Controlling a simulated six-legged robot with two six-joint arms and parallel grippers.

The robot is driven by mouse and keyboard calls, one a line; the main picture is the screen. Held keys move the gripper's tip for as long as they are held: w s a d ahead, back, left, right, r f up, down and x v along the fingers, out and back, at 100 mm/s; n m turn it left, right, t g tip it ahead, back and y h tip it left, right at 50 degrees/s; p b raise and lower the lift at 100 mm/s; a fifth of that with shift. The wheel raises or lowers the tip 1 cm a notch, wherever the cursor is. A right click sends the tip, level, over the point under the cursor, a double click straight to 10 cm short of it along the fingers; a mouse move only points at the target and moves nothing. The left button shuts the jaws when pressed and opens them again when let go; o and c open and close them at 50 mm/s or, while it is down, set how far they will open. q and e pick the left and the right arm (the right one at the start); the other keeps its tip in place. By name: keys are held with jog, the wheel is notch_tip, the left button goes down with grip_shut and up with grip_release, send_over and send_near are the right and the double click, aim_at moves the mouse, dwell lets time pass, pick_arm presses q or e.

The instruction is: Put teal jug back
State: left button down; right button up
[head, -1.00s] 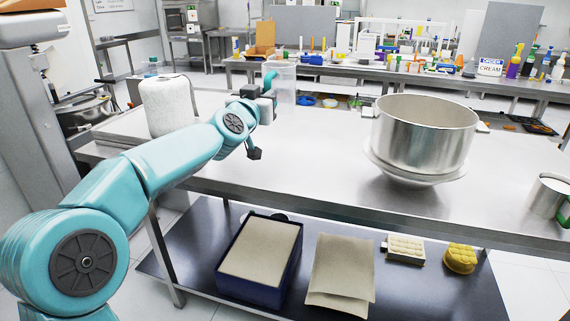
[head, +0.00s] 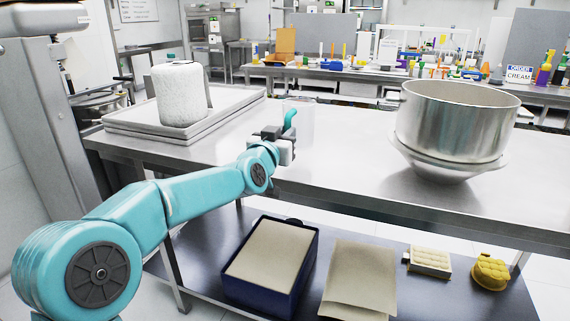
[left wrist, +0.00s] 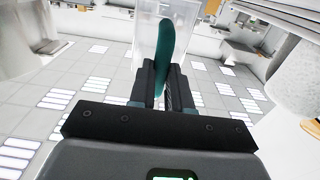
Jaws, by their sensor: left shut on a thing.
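The teal jug is a clear, see-through container (head: 304,122) with a teal handle (head: 290,120). It is in the middle of the head view, over the far part of the steel table. My left gripper (head: 284,147) is shut on the handle, at the jug's left side. In the left wrist view the two dark fingers (left wrist: 166,88) close around the teal handle (left wrist: 164,52), with the clear wall (left wrist: 188,22) behind it. I cannot tell whether the jug's base touches the table; the gripper partly hides it. My right gripper is not in view.
A large steel bowl (head: 455,120) stands on the table (head: 345,165) to the right. A white textured roll (head: 180,95) stands on grey trays (head: 236,100) at the left. The table between trays and bowl looks clear. Boxes and cloths lie on the lower shelf (head: 215,230).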

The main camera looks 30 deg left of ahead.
pick_arm(q)
jog(key=shift+f+b, duration=0.9)
jog(key=shift+f, duration=1.4)
jog(key=c, duration=1.1)
grip_release()
